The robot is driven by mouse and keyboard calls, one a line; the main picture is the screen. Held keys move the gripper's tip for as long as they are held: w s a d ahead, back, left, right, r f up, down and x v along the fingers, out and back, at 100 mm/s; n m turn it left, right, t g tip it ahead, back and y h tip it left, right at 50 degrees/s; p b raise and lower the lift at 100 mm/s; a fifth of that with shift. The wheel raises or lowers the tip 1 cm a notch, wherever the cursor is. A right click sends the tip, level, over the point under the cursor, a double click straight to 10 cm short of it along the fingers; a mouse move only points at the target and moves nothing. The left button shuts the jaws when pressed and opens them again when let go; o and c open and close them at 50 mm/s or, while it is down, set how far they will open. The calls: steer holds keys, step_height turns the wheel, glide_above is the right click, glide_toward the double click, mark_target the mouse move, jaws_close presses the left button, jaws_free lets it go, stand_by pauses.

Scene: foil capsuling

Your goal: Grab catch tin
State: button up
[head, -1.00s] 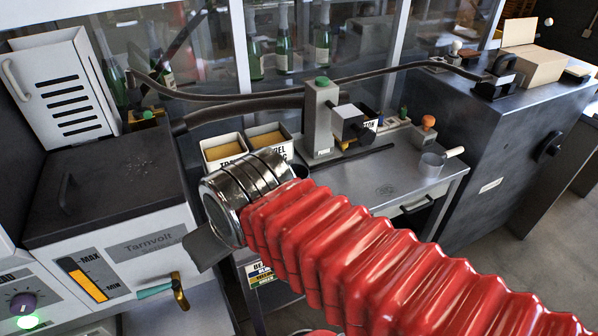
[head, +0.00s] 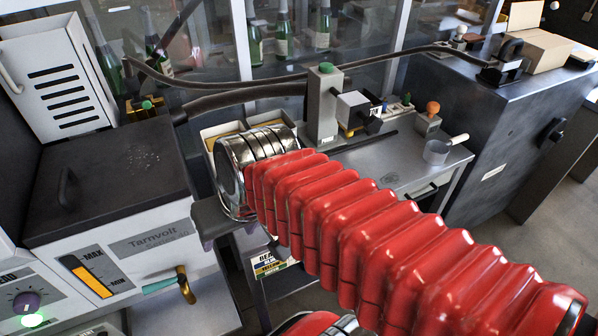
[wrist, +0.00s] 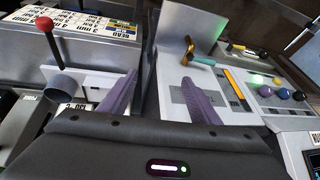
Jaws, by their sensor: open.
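A small grey tin (head: 437,152) with a pale handle stands on the grey bench at the right of the head view. I take it to be the catch tin. My gripper (head: 206,241) is open and well to the left of that tin, near the front of the Tarnvolt tank. In the wrist view its two purple fingers (wrist: 157,88) are apart with nothing held between them. A grey cup-like thing (wrist: 60,87) lies left of the fingers, beside a red-knobbed lever; I cannot tell whether it is a tin.
The Tarnvolt tank (head: 110,190) has a brass tap (head: 185,285) close to my gripper. A grey post with a green button (head: 325,105) stands on the bench. A dark cabinet (head: 480,130) stands at right. Dark hoses (head: 240,95) run behind.

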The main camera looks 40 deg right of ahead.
steer(key=shift+o, duration=0.7)
steer(key=w+f+m+y, duration=0.1)
steer(key=m, duration=0.1)
steer(key=w+d+f+m+y, duration=0.1)
steer(key=f+m, duration=0.1)
steer(key=m, duration=0.1)
steer(key=w+d+f+m+y, duration=0.1)
steer(key=m, duration=0.2)
steer(key=shift+d+f+g, duration=0.1)
steer(key=shift+f+g, duration=0.15)
steer(key=shift+g, duration=0.15)
steer(key=w+d+f+m+t+h, duration=0.1)
steer(key=d+m+t, duration=0.2)
steer(key=d+m, duration=0.5)
steer(key=w+d+f+m+t+h, duration=0.1)
steer(key=d+f+m+t, duration=0.1)
steer(key=d+m, duration=0.6)
steer(key=w+d+f+m+t+h, duration=0.1)
steer(key=d+m+t, duration=0.3)
steer(key=d+m, duration=0.5)
steer(key=d+f, duration=0.1)
steer(key=d, duration=0.3)
steer(key=shift+w+d+f+t, duration=0.2)
steer(key=shift+f+t, duration=0.05)
steer(key=shift+t, duration=0.05)
steer(key=shift+x, duration=4.35)
